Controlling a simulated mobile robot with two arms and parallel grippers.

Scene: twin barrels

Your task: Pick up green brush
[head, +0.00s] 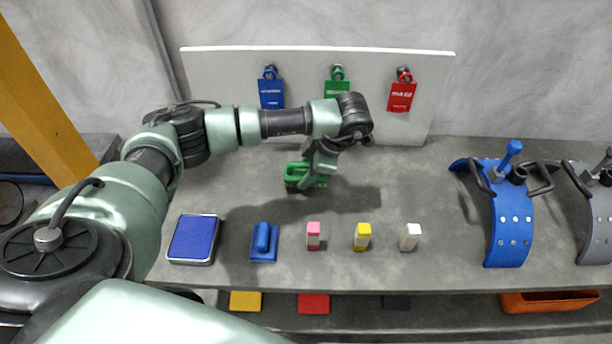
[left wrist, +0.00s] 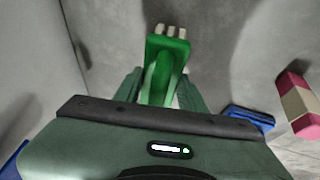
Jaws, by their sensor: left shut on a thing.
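The green brush (head: 293,172) is at the middle of the grey table, left of centre in the head view. My left gripper (head: 312,180) points down over it and is shut on it. In the left wrist view the green brush (left wrist: 165,62) stands out between the two green fingers (left wrist: 158,92), with pale bristle tufts at its far end. Part of the brush is hidden behind the gripper in the head view. A shadow lies to the right of it; I cannot tell whether the brush touches the table. My right gripper is not in view.
A blue pad (head: 193,239), a blue brush (head: 263,242), and pink (head: 313,235), yellow (head: 362,236) and white (head: 410,237) blocks line the front. A blue curved piece (head: 511,225) stands at right. Behind is a white board (head: 222,75) with blue, green and red tags.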

